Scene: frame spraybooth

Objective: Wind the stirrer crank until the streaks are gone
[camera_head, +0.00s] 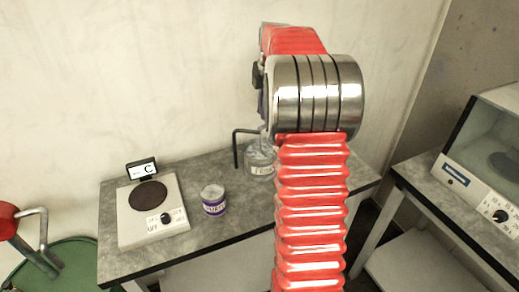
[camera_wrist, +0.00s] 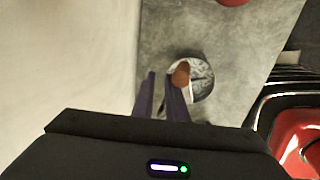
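A clear glass jar (camera_head: 260,160) with a pale label stands on the grey bench, partly hidden behind my arm. A thin black bent crank (camera_head: 236,146) shows at its left, its lower end hanging free of the bench. In the wrist view a round vessel (camera_wrist: 203,82) shows dark and pale grey streaks, with a brown knob (camera_wrist: 181,73) over it. My gripper (camera_wrist: 161,78) has two slim fingers with a gap between them. The right finger overlaps the vessel's edge in the picture. I see nothing held. In the head view the gripper is mostly hidden behind my wrist.
The bench (camera_head: 243,207) also holds a white hotplate (camera_head: 178,218) and a purple-labelled tub (camera_head: 213,200). A green drum (camera_head: 75,262) with a red-and-metal handled part (camera_head: 43,232) stands left. A box-shaped machine (camera_head: 488,185) sits on the right bench. The wall is close behind.

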